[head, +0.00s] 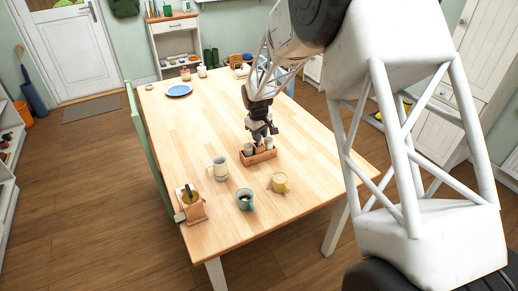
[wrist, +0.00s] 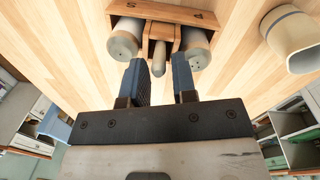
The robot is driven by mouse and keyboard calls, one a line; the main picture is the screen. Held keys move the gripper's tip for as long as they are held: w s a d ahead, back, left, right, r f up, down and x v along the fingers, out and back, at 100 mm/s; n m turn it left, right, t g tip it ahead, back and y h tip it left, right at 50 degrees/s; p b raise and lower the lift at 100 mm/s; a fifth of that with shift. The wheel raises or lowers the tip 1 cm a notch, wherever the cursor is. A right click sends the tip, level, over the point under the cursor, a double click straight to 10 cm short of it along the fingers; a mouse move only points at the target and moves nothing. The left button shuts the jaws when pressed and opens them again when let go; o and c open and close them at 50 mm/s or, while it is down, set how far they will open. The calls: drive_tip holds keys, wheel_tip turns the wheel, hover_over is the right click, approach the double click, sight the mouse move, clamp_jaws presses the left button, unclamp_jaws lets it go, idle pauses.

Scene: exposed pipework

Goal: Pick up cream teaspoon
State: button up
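My gripper (head: 262,138) is over the wooden caddy (head: 261,158) on the table. In the wrist view my gripper (wrist: 160,72) is open, its two blue-grey fingers apart with nothing between their tips. Just beyond the tips, a slim pale piece with a rounded end (wrist: 159,60) stands in the middle slot of the caddy (wrist: 172,13). It may be the cream teaspoon's handle; I cannot see a bowl. It lies roughly in line with the gap between the fingers. Whether the fingers are level with it is unclear.
Two pale-topped cylinders (wrist: 123,40) (wrist: 197,47) flank the slot closely. A cream jug (head: 219,168), a teal mug (head: 245,199) and a yellow cup (head: 279,182) stand nearby. A wooden holder (head: 191,207) is at the near left corner. The table's middle is clear.

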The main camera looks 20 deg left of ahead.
sight(259, 146)
drive_tip(key=shift+w+d+f, duration=0.1)
drive_tip(key=shift+f, duration=1.5)
clamp_jaws()
